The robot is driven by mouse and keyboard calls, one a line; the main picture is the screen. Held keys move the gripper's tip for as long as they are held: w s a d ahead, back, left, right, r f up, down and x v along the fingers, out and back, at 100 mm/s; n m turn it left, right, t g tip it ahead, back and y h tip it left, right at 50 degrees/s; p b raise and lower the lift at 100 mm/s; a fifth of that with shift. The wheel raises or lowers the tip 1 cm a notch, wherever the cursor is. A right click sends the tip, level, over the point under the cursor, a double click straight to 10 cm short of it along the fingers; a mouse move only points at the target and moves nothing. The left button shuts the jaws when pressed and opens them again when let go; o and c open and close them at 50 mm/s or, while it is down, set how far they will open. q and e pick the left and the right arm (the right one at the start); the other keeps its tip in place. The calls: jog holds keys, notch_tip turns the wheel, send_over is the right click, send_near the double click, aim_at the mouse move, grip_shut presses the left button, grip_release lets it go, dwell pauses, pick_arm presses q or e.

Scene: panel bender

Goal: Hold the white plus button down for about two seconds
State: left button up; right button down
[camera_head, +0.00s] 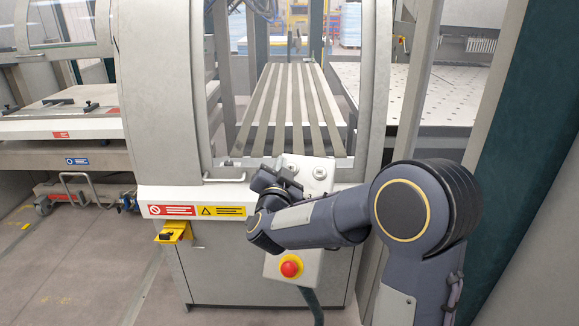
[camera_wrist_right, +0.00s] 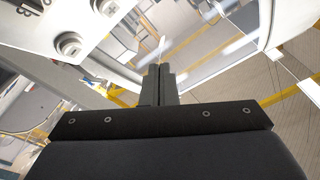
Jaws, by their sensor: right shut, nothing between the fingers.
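The light grey control box (camera_head: 301,172) stands at the front of the machine, partly hidden behind my right arm. Its face (camera_wrist_right: 45,22) fills the upper left of the right wrist view, with a round pale button (camera_wrist_right: 70,45) and another (camera_wrist_right: 104,6) near its edge. I cannot read a plus sign on either, so I cannot tell which is the white plus button. My right gripper (camera_head: 283,167) is at the upper left part of the box. In the wrist view its fingers (camera_wrist_right: 160,70) are shut and empty, appearing right of the buttons. My left gripper is out of view.
A red emergency stop button (camera_head: 290,266) sits on the lower part of the box, below my right forearm. A yellow bracket (camera_head: 174,231) sticks out at the left. The slatted table (camera_head: 290,105) lies behind the box. Grey machine uprights stand on both sides.

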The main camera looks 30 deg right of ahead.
aim_at(291, 168)
jog(key=shift+a, duration=0.1)
jog(key=shift+w+d+f+b, duration=2.1)
jog(key=shift+w+d+f, duration=0.4)
jog(key=shift+f, duration=0.2)
dwell(0.4)
jog(key=shift+w+d+f+b, duration=0.2)
jog(key=shift+d+f+b, duration=0.05)
jog(key=shift+b, duration=0.2)
